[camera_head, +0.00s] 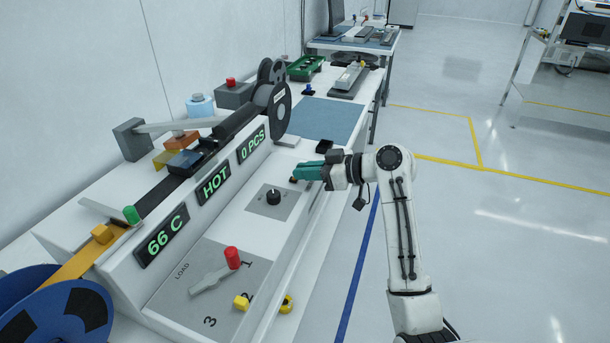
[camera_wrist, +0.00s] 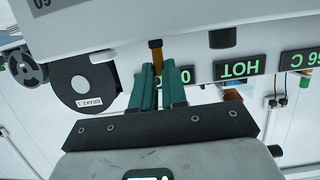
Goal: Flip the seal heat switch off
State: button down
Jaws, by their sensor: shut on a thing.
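My gripper (camera_head: 300,172), with teal fingers, reaches in from the right to the front panel of the test handler. In the wrist view the fingers (camera_wrist: 159,70) are closed around a small brown-orange lever, the seal heat switch (camera_wrist: 156,50). In the head view only a small dark bit of the switch (camera_head: 293,180) shows by the fingertips; the rest is hidden. Which way the lever is tilted I cannot tell. The HOT display (camera_head: 214,186) is lit green, beside the 66 C display (camera_head: 161,240); the HOT display also shows in the wrist view (camera_wrist: 238,69).
A black knob (camera_head: 273,197) stands on the panel near my gripper. A red-tipped lever (camera_head: 232,258) and a yellow knob (camera_head: 241,302) are nearer the front. Reels (camera_head: 279,106) stand behind. A blue mat (camera_head: 325,119) lies beyond; open floor is at the right.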

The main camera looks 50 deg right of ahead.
dwell(0.4)
jog(key=c, duration=1.2)
grip_release()
jog(key=shift+o, duration=0.2)
jog(key=shift+s+d, duration=0.1)
jog(key=b+v, duration=0.1)
jog(key=v, duration=0.9)
jog(key=shift+s, duration=0.3)
jog(key=shift+s+d, duration=0.1)
